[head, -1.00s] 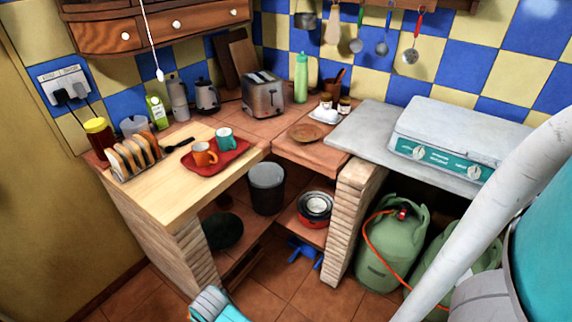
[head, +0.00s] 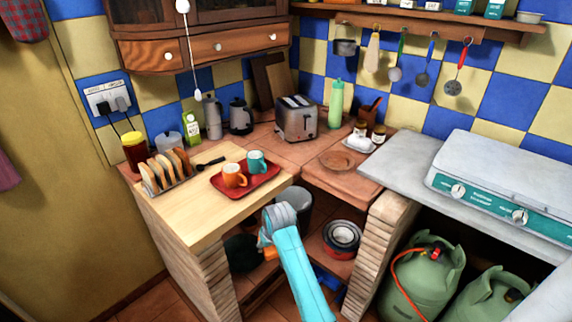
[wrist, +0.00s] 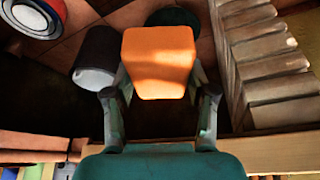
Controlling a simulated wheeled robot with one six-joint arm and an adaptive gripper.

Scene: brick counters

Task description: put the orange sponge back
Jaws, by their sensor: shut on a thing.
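The orange sponge (wrist: 158,62) fills the middle of the wrist view, a block with a sunlit band across it. My gripper (wrist: 160,90) is shut on it, with one finger on each side. In the head view only a small orange piece of the sponge (head: 270,254) shows beside my teal arm. My arm hides the rest of it and most of the gripper. The sponge is in front of the low opening under the counters, below the wooden worktop's level.
A grey bin (head: 298,205) stands behind my arm, with stacked bowls (head: 342,238) on a low shelf to its right. Brick pillars (head: 382,250) flank the opening. The wooden worktop (head: 190,213) holds a toast rack (head: 165,172) and a red tray (head: 262,180) with two mugs.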

